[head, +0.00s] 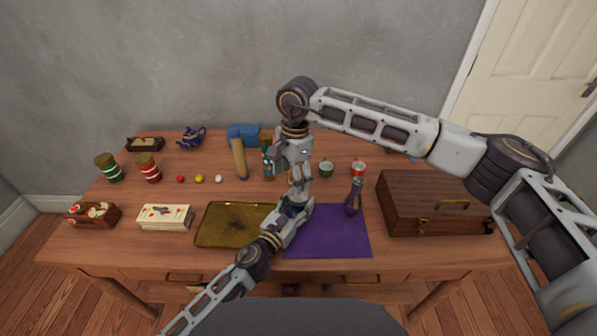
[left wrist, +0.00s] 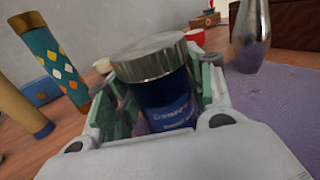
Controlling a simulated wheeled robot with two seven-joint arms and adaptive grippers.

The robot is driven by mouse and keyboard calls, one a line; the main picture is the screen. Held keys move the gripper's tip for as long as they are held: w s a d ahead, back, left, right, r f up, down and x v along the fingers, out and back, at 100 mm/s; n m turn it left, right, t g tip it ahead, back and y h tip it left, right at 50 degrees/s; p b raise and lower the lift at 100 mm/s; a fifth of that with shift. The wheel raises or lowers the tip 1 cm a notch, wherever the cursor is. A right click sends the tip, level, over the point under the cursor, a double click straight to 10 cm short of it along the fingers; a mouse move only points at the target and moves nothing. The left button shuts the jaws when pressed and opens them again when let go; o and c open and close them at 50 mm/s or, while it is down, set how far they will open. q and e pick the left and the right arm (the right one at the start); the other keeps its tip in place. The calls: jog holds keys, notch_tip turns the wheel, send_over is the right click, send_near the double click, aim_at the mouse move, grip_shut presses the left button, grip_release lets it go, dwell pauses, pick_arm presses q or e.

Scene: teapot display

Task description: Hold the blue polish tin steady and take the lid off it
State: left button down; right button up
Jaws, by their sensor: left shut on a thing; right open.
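The blue polish tin (left wrist: 165,105) stands between the green-padded fingers of my left gripper (left wrist: 160,118) in the left wrist view. Its silver lid (left wrist: 150,58) sits on top, slightly tilted in the picture. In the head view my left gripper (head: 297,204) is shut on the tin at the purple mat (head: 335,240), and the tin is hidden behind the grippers. My right gripper (head: 300,188) is open and points down just above my left gripper. It does not show in the left wrist view, and I cannot tell its exact gap from the lid.
A gold tray (head: 235,226) lies left of the mat. A shiny vase-like piece (head: 353,197) stands close on the right, before a wooden chest (head: 430,205).

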jog(key=m, duration=0.4)
jog(key=shift+w+d+r+m, duration=0.15)
jog(key=shift+w+r+m, duration=0.1)
jog(key=shift+m, duration=0.15)
jog(key=m, duration=0.5)
jog(key=shift+d+r, duration=0.15)
jog(key=m, duration=0.5)
jog(key=shift+w+d, duration=0.15)
jog(key=shift+d, duration=0.05)
jog(key=m, duration=0.5)
jog(key=shift+d+h, duration=0.15)
jog(key=shift+h, duration=0.15)
jog(key=m, duration=0.5)
jog(key=shift+w+d, duration=0.1)
jog(key=shift+d, duration=0.05)
jog(key=m, duration=0.4)
jog(key=shift+d+m, duration=0.1)
jog(key=shift+m, duration=0.3)
jog(key=m, duration=0.4)
jog(key=shift+d+m, duration=0.1)
jog(key=shift+m, duration=0.2)
jog(key=m, duration=0.4)
